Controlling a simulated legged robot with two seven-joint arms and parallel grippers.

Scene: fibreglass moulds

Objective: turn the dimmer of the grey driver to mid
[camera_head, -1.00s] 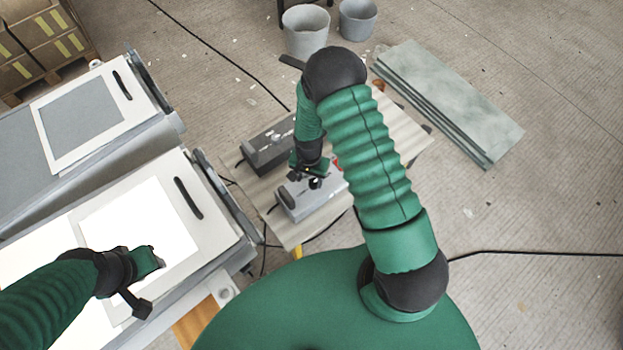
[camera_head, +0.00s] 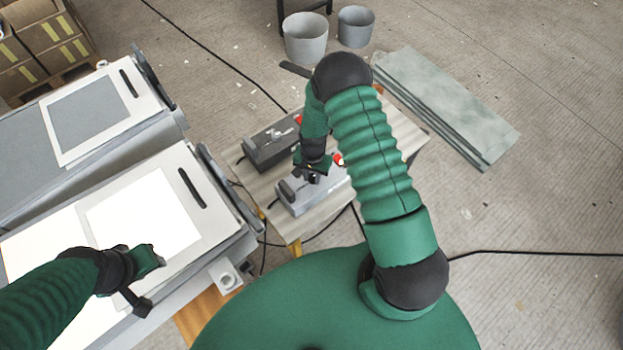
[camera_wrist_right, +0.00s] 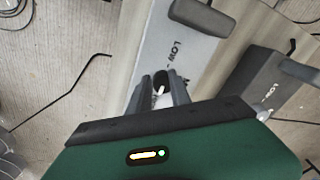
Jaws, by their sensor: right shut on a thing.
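The grey driver (camera_head: 300,203) is a light grey box on a small table, below a darker driver in the head view. In the right wrist view the grey driver (camera_wrist_right: 158,35) has "LOW" lettering on its top, beside a dark dimmer knob (camera_wrist_right: 160,79) with a white pointer. My right gripper (camera_head: 313,179) is down at the grey driver's top. In the wrist view its fingers (camera_wrist_right: 160,97) are shut on the dimmer knob, one on each side. My left gripper (camera_head: 150,283) is over the bright white panel at the left; its fingers are unclear.
The dark driver (camera_head: 262,153) stands close beside the grey one on the striped table (camera_head: 292,231). Cables hang around the table. Moulds on benches (camera_head: 208,225) fill the left. Stacked grey-green sheets (camera_head: 450,105) and two buckets (camera_head: 305,38) are on the floor behind.

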